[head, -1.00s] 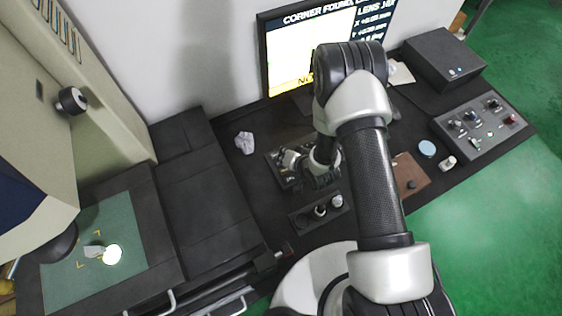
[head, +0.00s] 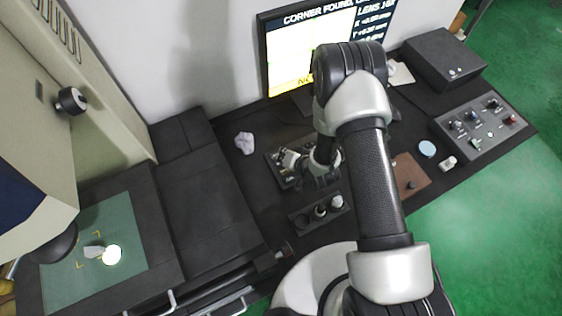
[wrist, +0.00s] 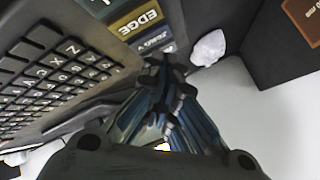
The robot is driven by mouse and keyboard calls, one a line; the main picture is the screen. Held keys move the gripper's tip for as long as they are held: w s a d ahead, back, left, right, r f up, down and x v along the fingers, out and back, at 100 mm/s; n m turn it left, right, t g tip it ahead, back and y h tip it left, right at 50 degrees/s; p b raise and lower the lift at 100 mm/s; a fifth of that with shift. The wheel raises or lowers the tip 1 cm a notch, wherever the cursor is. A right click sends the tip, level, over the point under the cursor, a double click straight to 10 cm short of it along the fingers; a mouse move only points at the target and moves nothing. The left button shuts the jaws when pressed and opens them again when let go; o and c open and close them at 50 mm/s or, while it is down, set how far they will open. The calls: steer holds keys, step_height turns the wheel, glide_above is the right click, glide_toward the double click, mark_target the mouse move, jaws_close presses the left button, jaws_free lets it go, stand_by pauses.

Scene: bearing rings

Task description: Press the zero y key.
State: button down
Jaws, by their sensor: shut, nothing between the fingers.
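The key panel (head: 279,172) sits on the dark bench below the monitor, partly hidden by my arm. In the wrist view a grey-blue key (wrist: 154,41) with lettering that looks like "ZERO" lies beside a yellow-brown EDGE key (wrist: 137,19); its last letter is too blurred to read. My gripper (wrist: 167,70) is shut and empty, with its fingertips close to the lower edge of the grey-blue key. I cannot tell whether they touch it. In the head view my gripper (head: 321,180) is over the panel's right part.
A lettered keyboard (wrist: 50,70) lies left of the fingers in the wrist view. A crumpled pale lump (head: 244,142) is left of the panel. A holder with round pieces (head: 301,219) stands in front. The monitor (head: 290,60) is behind; a control box (head: 485,128) stands right.

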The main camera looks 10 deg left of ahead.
steer(key=shift+f+b, duration=0.4)
steer(key=shift+f, duration=0.05)
steer(key=shift+f+b, duration=0.3)
steer(key=shift+b, duration=0.05)
stand_by(0.4)
steer(key=shift+r, duration=0.15)
steer(key=shift+r+p, duration=0.5)
steer(key=shift+r, duration=0.1)
steer(key=shift+r+p, duration=1.7)
steer(key=shift+r, duration=0.85)
